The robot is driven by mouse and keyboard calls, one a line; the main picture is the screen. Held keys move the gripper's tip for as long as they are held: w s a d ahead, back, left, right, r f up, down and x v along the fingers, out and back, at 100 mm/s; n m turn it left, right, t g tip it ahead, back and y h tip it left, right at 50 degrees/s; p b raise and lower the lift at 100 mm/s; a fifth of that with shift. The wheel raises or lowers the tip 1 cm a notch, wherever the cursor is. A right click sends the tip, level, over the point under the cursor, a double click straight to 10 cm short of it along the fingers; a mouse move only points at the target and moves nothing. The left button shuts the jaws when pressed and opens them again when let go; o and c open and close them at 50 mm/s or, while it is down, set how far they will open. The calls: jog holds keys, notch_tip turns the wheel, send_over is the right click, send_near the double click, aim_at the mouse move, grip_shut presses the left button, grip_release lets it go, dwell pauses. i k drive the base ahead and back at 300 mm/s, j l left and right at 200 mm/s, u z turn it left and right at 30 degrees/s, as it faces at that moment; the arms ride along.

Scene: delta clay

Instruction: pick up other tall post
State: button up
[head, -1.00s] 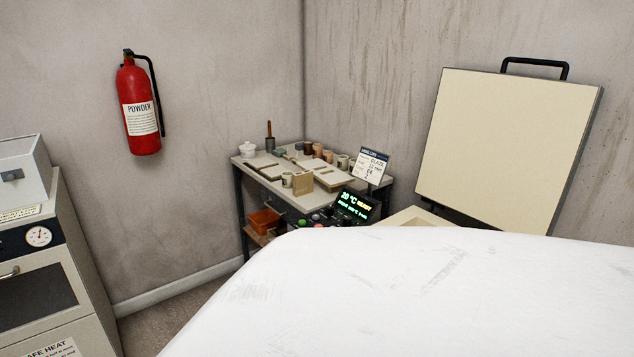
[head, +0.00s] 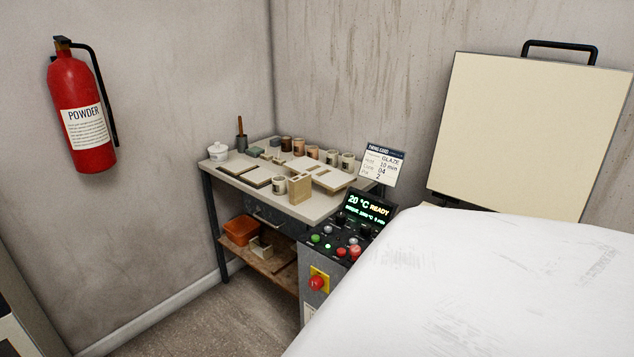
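A pale tan upright block (head: 300,188) stands near the front edge of the worktable (head: 322,205) in the corner. It may be a post, but I cannot tell at this size. Small blocks lie at the back of the table, too small to tell apart. Pale cream pieces (head: 260,247) lie on the table's lower shelf, and I cannot tell if any is a tall post. My gripper is not in view.
The table also holds flat slabs, several cups and a white lidded jar (head: 218,151). A control panel (head: 345,240) stands before it. A raised cream lid (head: 520,130) is at right. A fire extinguisher (head: 85,120) hangs at left. Floor (head: 215,320) is clear. The lower right is blocked close up.

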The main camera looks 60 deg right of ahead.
aim_at(300, 186)
jog(key=i+z, duration=0.45)
jog(key=i+j+z, duration=0.15)
jog(key=i+z, duration=0.25)
jog(key=i, duration=0.15)
jog(key=i+z, duration=0.2)
jog(key=z, duration=0.2)
jog(key=i+j+z, duration=0.1)
jog(key=z, duration=0.3)
jog(key=i+j+z, duration=0.2)
jog(key=z, duration=0.15)
jog(key=i+j+z, duration=0.2)
jog(key=i+z, duration=0.25)
jog(key=i+j+z, duration=0.2)
jog(key=j+z, duration=0.2)
jog(key=i+j+z, duration=0.25)
jog(key=z, duration=0.2)
jog(key=j, duration=0.1)
